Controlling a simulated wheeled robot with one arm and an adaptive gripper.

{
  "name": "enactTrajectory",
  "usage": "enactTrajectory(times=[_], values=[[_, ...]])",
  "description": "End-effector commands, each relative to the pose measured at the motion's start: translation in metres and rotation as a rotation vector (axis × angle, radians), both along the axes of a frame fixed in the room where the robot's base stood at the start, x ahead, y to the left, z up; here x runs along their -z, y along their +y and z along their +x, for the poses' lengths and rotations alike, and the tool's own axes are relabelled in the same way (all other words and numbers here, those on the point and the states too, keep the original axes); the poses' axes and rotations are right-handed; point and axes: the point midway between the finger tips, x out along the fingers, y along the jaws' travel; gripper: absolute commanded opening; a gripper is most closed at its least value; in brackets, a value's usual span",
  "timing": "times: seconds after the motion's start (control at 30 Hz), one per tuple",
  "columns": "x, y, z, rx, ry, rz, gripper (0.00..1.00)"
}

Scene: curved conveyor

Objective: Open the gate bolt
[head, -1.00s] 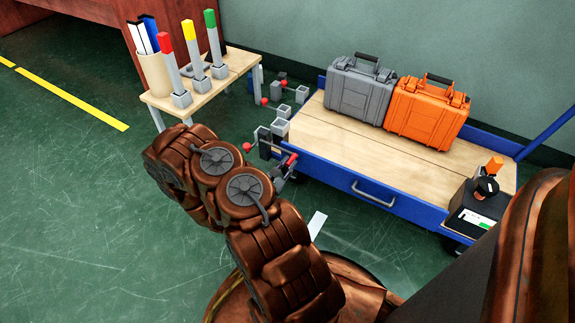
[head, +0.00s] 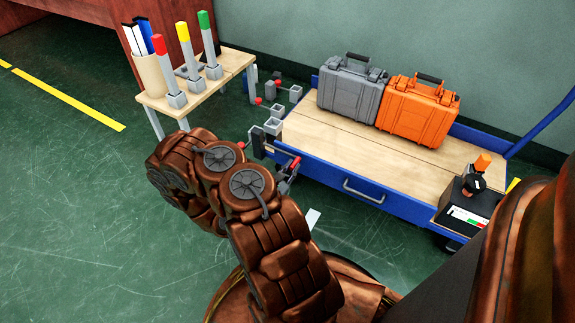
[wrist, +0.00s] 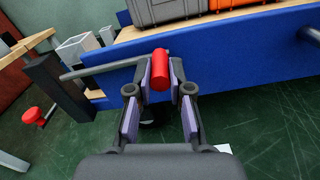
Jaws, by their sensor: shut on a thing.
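My gripper (wrist: 160,85) is shut on a red cylindrical knob (wrist: 161,68), with one pad on each side of it. In the head view the red knob (head: 295,163) shows just right of my arm, in front of the low posts. My gripper (head: 286,172) is partly hidden there by my forearm. Which part is the bolt itself I cannot tell.
A blue cart (head: 350,188) with a grey case (head: 350,85) and an orange case (head: 417,108) stands close behind the knob. Another red knob (wrist: 32,116) is at left. A small table (head: 205,88) holds coloured-topped posts. Green floor is open at left.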

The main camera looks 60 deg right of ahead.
Motion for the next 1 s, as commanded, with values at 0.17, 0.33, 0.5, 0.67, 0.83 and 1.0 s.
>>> enactTrajectory(times=[0.17, 0.33, 0.5, 0.67, 0.83, 1.0], values=[[0.0012, 0.0009, -0.0002, -0.001, 0.000, 0.001, 0.00], [0.0013, 0.0009, -0.0001, -0.001, 0.000, 0.002, 0.26], [0.0010, 0.0010, 0.0006, -0.003, 0.000, 0.000, 0.43], [0.0008, 0.0009, 0.0001, -0.002, 0.000, 0.000, 0.46], [0.0007, 0.0014, 0.0002, -0.002, 0.000, 0.000, 0.46], [0.0010, 0.0094, 0.0007, -0.004, 0.001, 0.000, 0.46]])
